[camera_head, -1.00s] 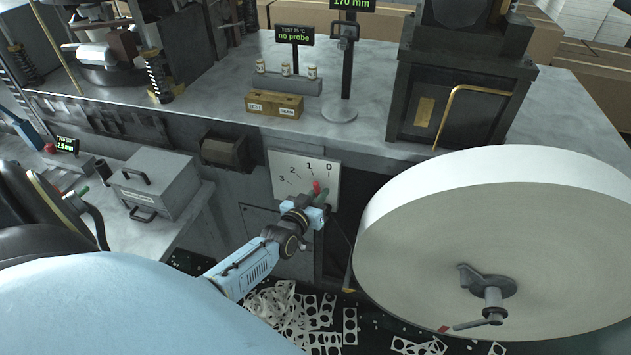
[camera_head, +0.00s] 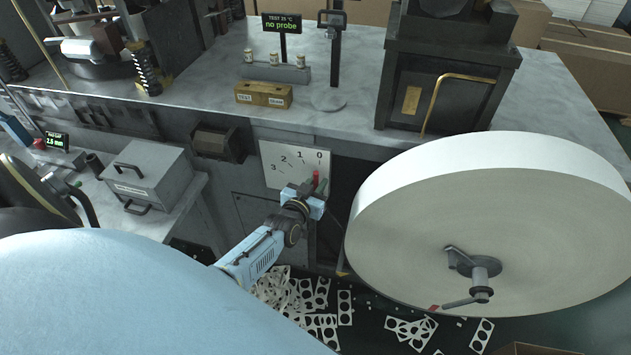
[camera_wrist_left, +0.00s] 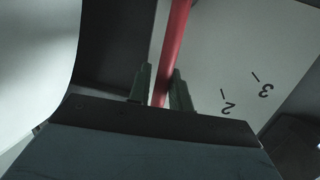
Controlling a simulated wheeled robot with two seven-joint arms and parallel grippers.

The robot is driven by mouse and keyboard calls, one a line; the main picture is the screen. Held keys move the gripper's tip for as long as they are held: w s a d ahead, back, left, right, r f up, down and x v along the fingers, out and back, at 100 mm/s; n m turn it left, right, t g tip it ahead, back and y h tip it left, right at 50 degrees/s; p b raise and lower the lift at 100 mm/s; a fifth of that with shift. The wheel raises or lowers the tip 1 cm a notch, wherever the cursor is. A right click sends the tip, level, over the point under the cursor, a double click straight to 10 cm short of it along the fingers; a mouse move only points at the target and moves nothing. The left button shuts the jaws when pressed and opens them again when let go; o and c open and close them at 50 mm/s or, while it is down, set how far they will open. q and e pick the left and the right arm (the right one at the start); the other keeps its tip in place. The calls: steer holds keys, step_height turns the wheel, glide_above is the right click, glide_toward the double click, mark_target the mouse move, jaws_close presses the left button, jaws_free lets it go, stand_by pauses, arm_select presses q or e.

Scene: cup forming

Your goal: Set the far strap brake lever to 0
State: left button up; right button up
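The strap brake lever, a red rod (camera_wrist_left: 172,45), runs up between the two dark fingers of my left gripper (camera_wrist_left: 161,88) in the left wrist view. The fingers stand close on either side of it and look closed on it. In the head view its red tip (camera_head: 316,177) shows just below the 0 on the white scale plate (camera_head: 288,178), which is marked 3, 2, 1, 0 from left to right. My left gripper (camera_head: 319,190) is at the plate's lower right corner. The lever's lower part is hidden by the gripper. My right gripper is not in view.
A large pale strip roll (camera_head: 480,230) with a crank (camera_head: 470,280) stands close to the right of my left gripper. Punched scrap strips (camera_head: 300,300) lie on the floor below. A grey marble-like worktop (camera_head: 350,125) is above the plate.

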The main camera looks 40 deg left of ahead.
arm_select(q)
steer(key=shift+o, duration=1.2)
steer(key=shift+s, duration=0.1)
steer(key=p+v, duration=0.3)
steer(key=v, duration=1)
steer(key=shift+d, duration=0.15)
